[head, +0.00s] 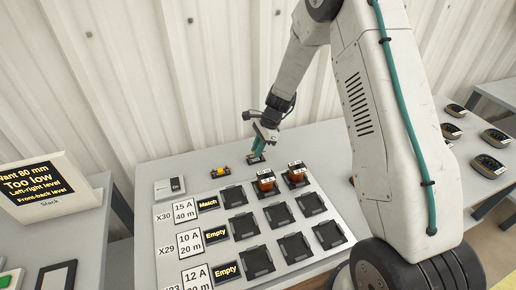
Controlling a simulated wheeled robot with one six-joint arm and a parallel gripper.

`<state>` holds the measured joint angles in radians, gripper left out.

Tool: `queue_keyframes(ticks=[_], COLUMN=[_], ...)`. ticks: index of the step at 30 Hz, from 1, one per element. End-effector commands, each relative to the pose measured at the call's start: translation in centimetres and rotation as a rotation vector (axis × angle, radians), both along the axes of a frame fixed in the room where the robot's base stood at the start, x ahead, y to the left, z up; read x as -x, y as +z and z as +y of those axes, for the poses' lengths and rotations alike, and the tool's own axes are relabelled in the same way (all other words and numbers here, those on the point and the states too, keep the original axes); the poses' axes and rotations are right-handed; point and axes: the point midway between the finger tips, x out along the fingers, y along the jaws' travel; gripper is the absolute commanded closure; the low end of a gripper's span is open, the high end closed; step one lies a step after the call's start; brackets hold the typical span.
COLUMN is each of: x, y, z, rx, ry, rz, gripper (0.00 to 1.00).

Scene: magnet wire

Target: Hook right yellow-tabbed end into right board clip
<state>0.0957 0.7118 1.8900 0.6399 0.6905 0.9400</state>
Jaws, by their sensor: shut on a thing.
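My gripper (258,152) points down at the back of the light grey table (160,216). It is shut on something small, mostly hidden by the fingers. A small dark piece (256,160) lies right at the fingertips; I cannot tell whether it is a clip or part of what is held. A small dark piece with yellow on it (220,173) lies to the left of my gripper, apart from it. The wire and the right yellow-tabbed end cannot be made out at this size.
Two copper-coloured coils (267,181) (296,173) stand on black pads in front of my gripper. Several black pads (258,262) are empty. Label cards and small displays (208,204) line the left. A screen (38,184) reads "Too low". A corrugated wall (130,80) rises behind.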

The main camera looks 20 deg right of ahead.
Motion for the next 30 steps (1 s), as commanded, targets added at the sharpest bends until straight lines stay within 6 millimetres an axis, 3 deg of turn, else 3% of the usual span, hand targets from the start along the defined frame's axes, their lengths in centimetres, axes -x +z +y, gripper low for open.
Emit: queue_keyframes(ticks=[30], x=[-0.01], y=[-0.99], z=[-0.01], rx=[0.000], ry=[0.000], rz=[0.000], gripper=[1.00])
